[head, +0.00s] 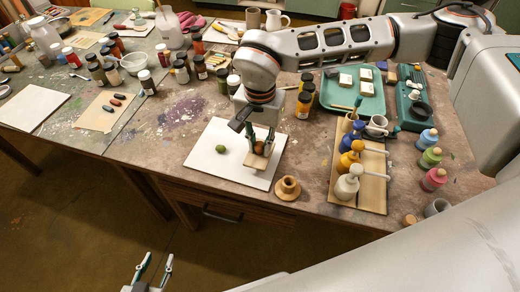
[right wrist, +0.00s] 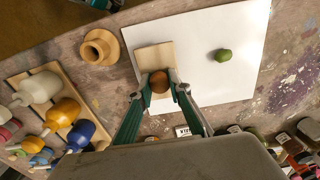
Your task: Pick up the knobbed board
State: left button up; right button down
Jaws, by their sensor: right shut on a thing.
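The knobbed board is a small pale wooden plate (head: 254,162) with a round brown knob, over the white sheet on the table in the head view. It also shows in the right wrist view (right wrist: 155,57), with its knob (right wrist: 159,81) between the fingertips. My right gripper (head: 259,146) points down from above and is shut on the knob. I cannot tell whether the board touches the sheet or hangs just above it. My left gripper (head: 158,261) is open and empty, low in front of the table, away from the board.
A green egg-shaped piece (head: 220,149) lies on the white sheet (head: 210,163) to the left of the board. A wooden spool-like piece (head: 287,188) stands close to the right. A wooden rack (head: 375,185) holds colored bottles. Several jars stand behind.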

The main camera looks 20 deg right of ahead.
aim_at(260, 143)
notch_tip(260, 143, up, 17)
jog(key=p, duration=0.1)
jog(key=c, duration=2.5)
grip_release()
jog(key=c, duration=0.3)
jog(key=shift+o, duration=0.3)
jog(key=shift+d+f, duration=0.1)
